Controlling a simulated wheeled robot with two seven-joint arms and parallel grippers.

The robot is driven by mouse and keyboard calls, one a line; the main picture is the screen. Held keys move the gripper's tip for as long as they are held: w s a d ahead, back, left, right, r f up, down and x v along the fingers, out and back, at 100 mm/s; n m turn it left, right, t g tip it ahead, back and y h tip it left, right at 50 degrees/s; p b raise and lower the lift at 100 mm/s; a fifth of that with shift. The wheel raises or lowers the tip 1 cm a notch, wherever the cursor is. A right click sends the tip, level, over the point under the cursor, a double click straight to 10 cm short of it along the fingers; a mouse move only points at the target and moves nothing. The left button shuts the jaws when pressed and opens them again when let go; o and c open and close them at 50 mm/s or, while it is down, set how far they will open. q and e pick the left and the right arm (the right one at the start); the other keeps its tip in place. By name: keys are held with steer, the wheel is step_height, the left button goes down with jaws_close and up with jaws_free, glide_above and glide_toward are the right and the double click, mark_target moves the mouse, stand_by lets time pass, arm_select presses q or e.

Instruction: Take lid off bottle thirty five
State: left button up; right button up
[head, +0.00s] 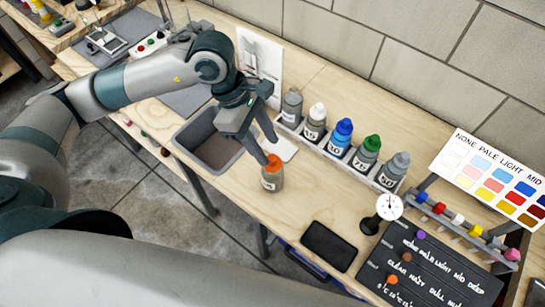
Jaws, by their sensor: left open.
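A small clear bottle (271,184) with an orange lid (274,163) stands upright near the table's front edge. Its label is too small to read. My left gripper (267,149) is open and points down just above and behind the lid. One fingertip is very near the lid; I cannot tell whether it touches. Several more bottles stand in a row in a grey rack (318,143), with grey, white, blue (341,132) and green (372,143) lids. My right gripper is not in view.
A black tray (329,246), a dial gauge (389,207), a dark peg board (440,270) and a colour chart (495,180) are to the right.

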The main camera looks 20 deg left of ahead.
mark_target(272, 157)
arm_select(q)
steer(key=p+x, duration=0.1)
steer(key=x, duration=0.1)
steer(key=shift+f+p, duration=0.35)
steer(key=shift+f, duration=0.1)
steer(key=shift+d+f, duration=0.2)
steer(key=shift+f, duration=0.35)
steer(key=c, duration=0.7)
